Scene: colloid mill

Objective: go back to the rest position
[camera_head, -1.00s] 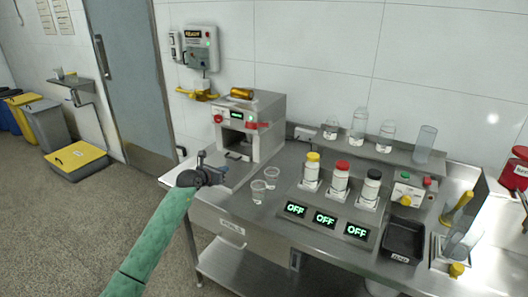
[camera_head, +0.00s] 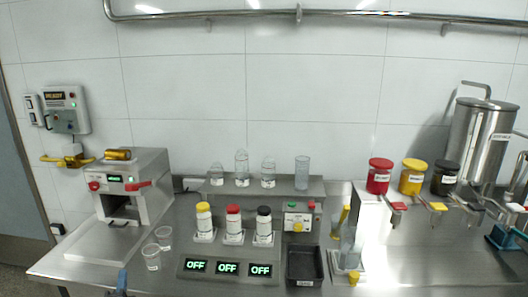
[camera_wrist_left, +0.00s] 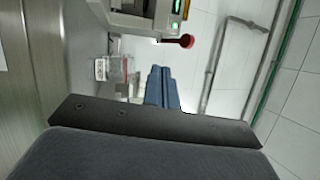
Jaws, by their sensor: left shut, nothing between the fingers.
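My left gripper (camera_head: 121,282) shows only as a blue tip at the bottom edge of the head view, in front of the bench's front left part. In the left wrist view its two blue fingers (camera_wrist_left: 162,88) are together with nothing between them. The rest of my left arm is out of the head view. My right gripper is in neither view.
A steel bench (camera_head: 90,272) spans the view. It carries a machine (camera_head: 150,178) at left, two clear cups (camera_head: 152,257), three capped bottles (camera_head: 233,222), OFF displays (camera_head: 228,268), a black tray (camera_head: 304,266) and a steel tank (camera_head: 478,145). The right front surface is clear.

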